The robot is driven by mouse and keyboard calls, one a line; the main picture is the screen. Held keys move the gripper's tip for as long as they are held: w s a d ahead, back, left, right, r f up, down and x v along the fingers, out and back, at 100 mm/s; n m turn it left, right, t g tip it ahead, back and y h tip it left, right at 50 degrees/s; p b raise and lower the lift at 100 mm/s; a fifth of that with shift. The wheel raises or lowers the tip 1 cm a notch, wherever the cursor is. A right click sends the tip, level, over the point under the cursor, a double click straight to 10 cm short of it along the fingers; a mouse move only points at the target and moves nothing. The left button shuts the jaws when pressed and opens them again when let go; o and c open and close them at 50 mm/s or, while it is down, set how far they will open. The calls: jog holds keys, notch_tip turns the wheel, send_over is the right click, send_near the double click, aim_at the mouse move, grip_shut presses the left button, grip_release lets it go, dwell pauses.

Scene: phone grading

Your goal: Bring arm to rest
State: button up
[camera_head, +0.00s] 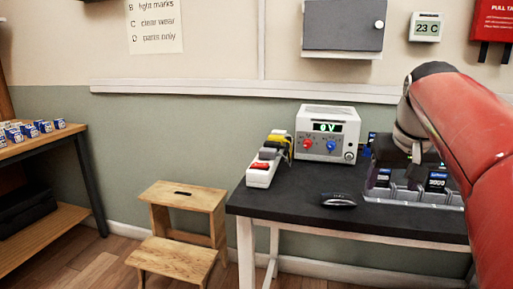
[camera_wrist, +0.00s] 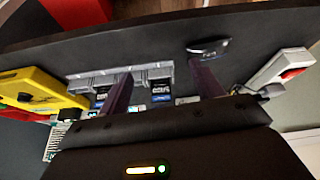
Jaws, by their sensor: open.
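My red arm (camera_head: 470,130) reaches in from the right side of the head view, its grey wrist over the right part of the dark table (camera_head: 290,205). In the wrist view my gripper (camera_wrist: 162,72) has its two dark fingers spread wide apart, with nothing held between them. In the head view the fingers are mostly lost against the grey tray (camera_head: 375,192), and the gap between gripper and tray is hard to judge. The tray also shows in the wrist view (camera_wrist: 88,82), with phones (camera_wrist: 160,89) standing in its slots.
A white meter box (camera_head: 312,147) and a white power strip (camera_head: 260,177) with plugs stand left of the tray. A small dark oval device (camera_head: 338,200) lies near the front edge. A wooden step stool (camera_head: 185,200) stands on the floor; a yellow device (camera_wrist: 30,90) shows in the wrist view.

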jog(key=s+a+f+n, duration=0.1)
jog(key=s+a+f, duration=0.4)
jog(key=s+f, duration=0.4)
jog(key=s+a+f+t+y, duration=0.1)
jog(key=s+a+f, duration=0.5)
jog(key=s+f, duration=0.3)
jog(key=shift+s+a+f+n, duration=0.15)
jog(key=shift+a+f+n, duration=0.2)
jog(key=shift+f, duration=0.3)
